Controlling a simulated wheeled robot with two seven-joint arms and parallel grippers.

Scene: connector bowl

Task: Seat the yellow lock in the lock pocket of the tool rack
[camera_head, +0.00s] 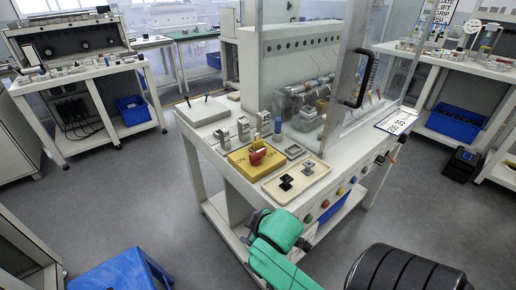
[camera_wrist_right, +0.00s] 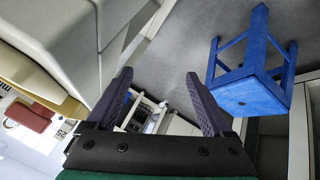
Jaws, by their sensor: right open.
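A yellow ON/OFF box (camera_head: 237,161) with a red switch part (camera_head: 257,157) sits on the near left part of the workbench top. A small pale piece stands at the red part; I cannot tell whether it is the yellow lock. I cannot pick out a separate yellow lock or the lock pocket. My right gripper (camera_head: 258,220) is low in front of the bench's near edge, apart from the box. In the right wrist view its two dark fingers (camera_wrist_right: 157,78) are spread, with nothing between them. The red part (camera_wrist_right: 28,115) shows there at the left. My left gripper is not in view.
A clear guard door with a black handle (camera_head: 364,80) rises at the right. A blue stool (camera_wrist_right: 250,90) stands on the floor, otherwise largely open.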

